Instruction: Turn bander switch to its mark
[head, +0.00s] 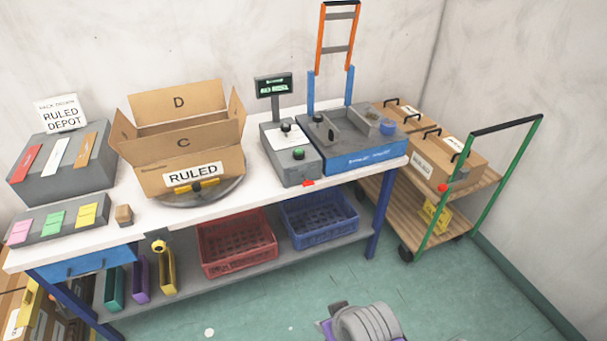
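The bander appears to be the blue and grey machine (365,157) at the right end of the white table, with an orange and blue arch (318,55) standing at its back. A dark knob (318,117) sits on its left part, and a small upright dark part (331,135) is near it. I cannot tell which is the switch, and its mark is too small to make out. Neither gripper's fingertips show. A grey and purple part at the bottom edge seems to be mine, well away from the bander.
A grey console (292,168) with a black knob, a green button and a display (273,86) stands left of the bander. An open carton (190,168) marked RULED sits on a round turntable. A cart (475,190) with cartons stands at the right. Floor in front is clear.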

